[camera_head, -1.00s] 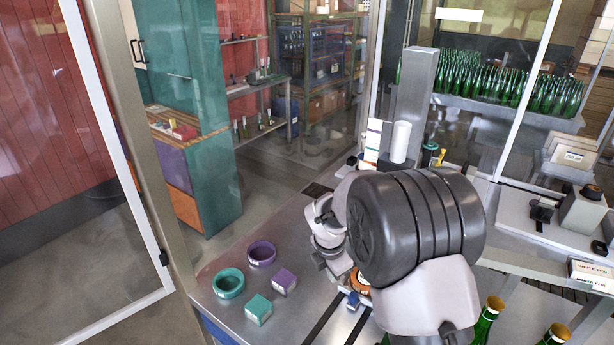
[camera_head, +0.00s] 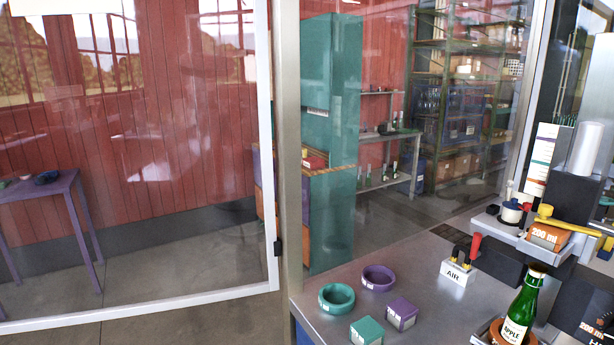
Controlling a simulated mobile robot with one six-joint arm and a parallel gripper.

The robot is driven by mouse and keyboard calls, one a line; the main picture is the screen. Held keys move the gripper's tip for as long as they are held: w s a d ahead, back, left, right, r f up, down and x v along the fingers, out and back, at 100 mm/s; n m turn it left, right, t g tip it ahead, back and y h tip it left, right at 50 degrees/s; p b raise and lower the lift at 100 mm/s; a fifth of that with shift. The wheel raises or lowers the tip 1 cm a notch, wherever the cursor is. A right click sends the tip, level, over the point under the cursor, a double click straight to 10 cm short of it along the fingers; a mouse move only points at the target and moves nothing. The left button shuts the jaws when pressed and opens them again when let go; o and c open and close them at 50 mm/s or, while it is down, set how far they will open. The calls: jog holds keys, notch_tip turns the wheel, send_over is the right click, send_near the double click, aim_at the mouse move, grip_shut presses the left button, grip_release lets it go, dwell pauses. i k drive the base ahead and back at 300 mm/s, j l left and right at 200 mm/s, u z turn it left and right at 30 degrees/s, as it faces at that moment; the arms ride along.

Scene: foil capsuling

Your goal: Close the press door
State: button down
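The press door (camera_head: 266,150) is a clear pane in a pale metal frame. It stands swung open at the left, its bottom rail (camera_head: 150,308) running toward the lower left. A black hinge (camera_head: 278,248) joins it to the grey corner post (camera_head: 291,150). The door's far left edge is outside the picture, and I see no handle on the part in view. My gripper and arm are not in view.
On the metal worktop (camera_head: 400,265) are a teal ring (camera_head: 337,309), a purple ring (camera_head: 378,286), a teal block (camera_head: 367,331), a purple block (camera_head: 401,314), an AIR valve block (camera_head: 458,275) and a green bottle (camera_head: 520,310). A purple table (camera_head: 40,187) shows through the door glass.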

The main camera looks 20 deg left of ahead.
aim_at(22, 9)
jog(key=k+j+z, duration=0.15)
jog(key=j, duration=0.5)
jog(key=k+j+z, duration=0.2)
jog(key=j, duration=0.45)
jog(key=k+j+z, duration=0.15)
jog(key=j, duration=0.45)
jog(key=k+j+z, duration=0.2)
jog(key=j, duration=0.4)
jog(key=k+j+z, duration=0.15)
jog(key=j, duration=0.4)
jog(key=k+j+z, duration=0.15)
jog(key=k+j, duration=0.2)
jog(key=j, duration=0.2)
jog(key=k+j+z, duration=0.2)
jog(key=j, duration=0.25)
jog(key=k+j+z, duration=0.15)
jog(key=k+j, duration=0.4)
jog(key=j, duration=0.25)
jog(key=k+j+z, duration=0.15)
jog(key=j, duration=0.2)
jog(key=k+j, duration=0.1)
jog(key=j, duration=0.3)
jog(key=k+j+z, duration=0.15)
jog(key=j, duration=0.2)
jog(key=k+j, duration=0.2)
jog(key=j, duration=0.15)
jog(key=i+j+z, duration=0.15)
jog(key=i+j, duration=0.05)
jog(key=j, duration=0.05)
